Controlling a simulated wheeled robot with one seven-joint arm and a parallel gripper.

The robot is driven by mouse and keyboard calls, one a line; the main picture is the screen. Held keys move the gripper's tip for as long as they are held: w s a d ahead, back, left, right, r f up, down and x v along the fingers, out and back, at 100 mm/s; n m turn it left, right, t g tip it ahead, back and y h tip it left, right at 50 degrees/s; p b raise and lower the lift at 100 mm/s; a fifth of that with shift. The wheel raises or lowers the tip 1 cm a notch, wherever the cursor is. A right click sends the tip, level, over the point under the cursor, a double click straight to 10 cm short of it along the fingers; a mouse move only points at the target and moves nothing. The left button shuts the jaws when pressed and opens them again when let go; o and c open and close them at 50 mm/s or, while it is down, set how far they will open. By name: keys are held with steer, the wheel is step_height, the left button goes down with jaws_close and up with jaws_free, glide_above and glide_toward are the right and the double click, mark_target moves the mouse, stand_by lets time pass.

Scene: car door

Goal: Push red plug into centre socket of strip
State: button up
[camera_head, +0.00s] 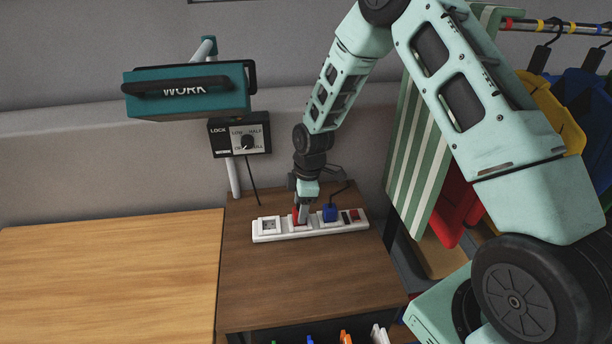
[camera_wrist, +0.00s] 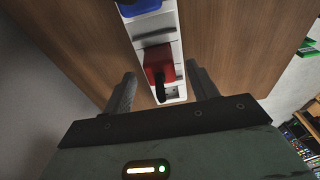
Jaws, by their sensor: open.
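The white power strip (camera_head: 283,237) lies on the brown wooden top. The red plug (camera_head: 295,217) is at its centre socket, and it also shows in the wrist view (camera_wrist: 158,62) with a black cord end. I cannot tell how deep it sits. A blue plug (camera_head: 330,213) is in the right-hand socket. The left socket (camera_head: 268,226) is empty. My gripper (camera_wrist: 161,75) is open, with one finger on each side of the red plug and gaps between. In the head view it points down at the plug and partly hides it.
A teal WORK lamp (camera_head: 188,92) and a dial box (camera_head: 240,135) stand behind, left of my arm. A striped board (camera_head: 420,130) and hanging coloured items are on the right. The light wooden tabletop (camera_head: 110,270) at left is clear.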

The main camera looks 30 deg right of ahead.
step_height(320, 180, up, 15)
steer(key=d+b, duration=0.2)
steer(key=shift+s, duration=0.4)
